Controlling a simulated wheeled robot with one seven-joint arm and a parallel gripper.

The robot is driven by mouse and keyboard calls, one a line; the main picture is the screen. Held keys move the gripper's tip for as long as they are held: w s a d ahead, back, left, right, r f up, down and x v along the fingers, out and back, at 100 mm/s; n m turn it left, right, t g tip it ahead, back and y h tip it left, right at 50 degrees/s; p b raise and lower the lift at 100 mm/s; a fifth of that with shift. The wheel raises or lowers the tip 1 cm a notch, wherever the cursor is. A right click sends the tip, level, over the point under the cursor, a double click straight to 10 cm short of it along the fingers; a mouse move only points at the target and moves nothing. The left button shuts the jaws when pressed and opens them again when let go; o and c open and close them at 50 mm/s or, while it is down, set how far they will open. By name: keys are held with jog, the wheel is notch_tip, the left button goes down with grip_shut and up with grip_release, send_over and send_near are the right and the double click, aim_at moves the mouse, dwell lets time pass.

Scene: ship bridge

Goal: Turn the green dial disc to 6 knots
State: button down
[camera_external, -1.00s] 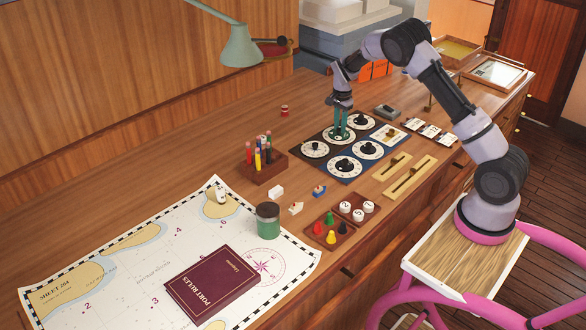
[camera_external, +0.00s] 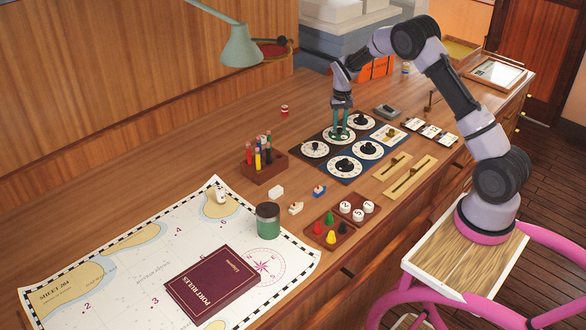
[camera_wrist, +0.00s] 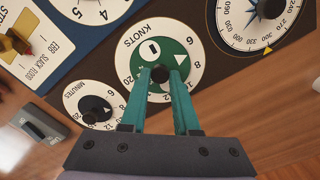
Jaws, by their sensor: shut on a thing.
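The green dial disc (camera_wrist: 178,48) sits inside a white ring marked KNOTS. It carries a white triangle and a small white window with a black mark. My gripper (camera_wrist: 160,74) is shut on the black knob at the disc's centre, with a teal finger on each side. The white triangle lies right of the knob, near a 6 on the ring. The fingers hide part of the ring's lower side, so the exact reading cannot be told. In the external view my gripper (camera_external: 342,132) reaches down onto the dial panel.
A MINUTES dial (camera_wrist: 94,103) and a compass-style dial (camera_wrist: 232,28) flank the knots dial. A grey box with a switch (camera_wrist: 38,123) stands near the panel. A pencil block (camera_external: 264,168) stands left of the panel. Open wood lies behind it.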

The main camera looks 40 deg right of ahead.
aim_at(340, 128)
jog(key=shift+n, duration=1.5)
jog(key=c, duration=0.7)
grip_release()
jog(key=shift+o, duration=0.2)
notch_tip(340, 128, up, 11)
jog(key=shift+f, duration=0.1)
